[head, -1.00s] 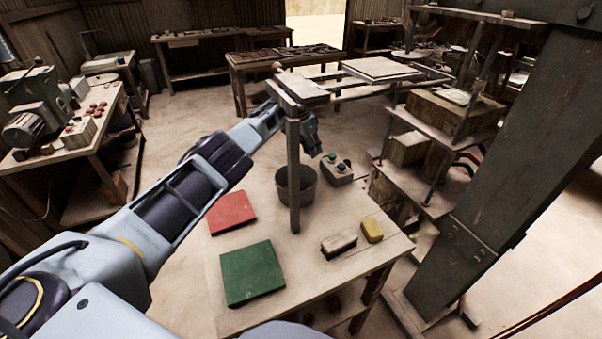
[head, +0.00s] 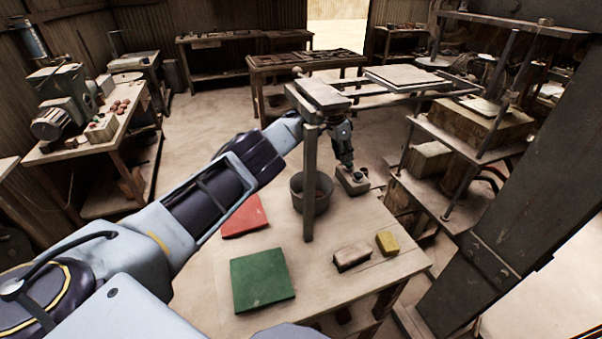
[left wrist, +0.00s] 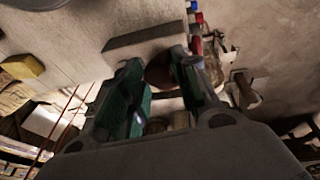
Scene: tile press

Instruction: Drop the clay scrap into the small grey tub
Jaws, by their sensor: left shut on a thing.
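The small grey tub (head: 298,194) stands on the work table behind an upright post, which hides part of it; something reddish shows inside. My left gripper (head: 348,166) is just right of the tub, pointing down, and overlaps the button box in the head view. In the left wrist view its fingers (left wrist: 160,88) are shut on a reddish-brown lump, apparently the clay scrap (left wrist: 159,72). The scrap cannot be made out in the head view. I cannot tell the gripper's exact height above the table. My right gripper is not in view.
The button box (head: 352,184) sits right of the tub. A red pad (head: 245,216), green pad (head: 262,279), brown block (head: 352,256) and yellow block (head: 387,243) lie on the table (head: 325,290). The post (head: 309,225) rises in front of the tub. Shelving (head: 440,150) stands right.

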